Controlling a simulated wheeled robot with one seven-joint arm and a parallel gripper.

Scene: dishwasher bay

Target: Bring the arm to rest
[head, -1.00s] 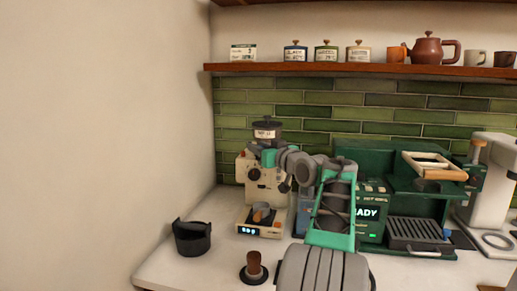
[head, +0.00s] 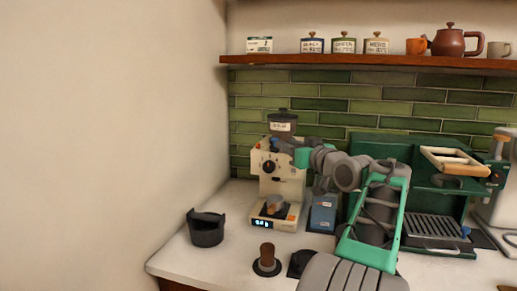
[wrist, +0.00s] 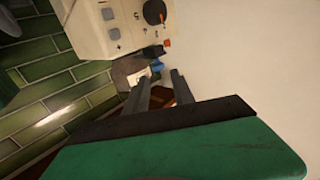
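My arm, green and grey, reaches up from the lower right in the head view and bends left. My gripper (head: 279,145) is in front of the upper part of the cream coffee grinder (head: 280,180), just below its dark hopper. I cannot tell there whether it touches. In the wrist view my gripper (wrist: 159,75) shows two dark fingers set apart, with nothing held between them. The grinder (wrist: 118,30) also shows there, at the upper left past the fingers.
A black container (head: 206,230) stands at the counter's left, by the wall. A brown-handled tamper (head: 267,258) and a dark block (head: 301,264) stand at the front. A blue box (head: 322,214) and the green espresso machine (head: 432,225) stand right of the grinder. A shelf (head: 370,61) runs above.

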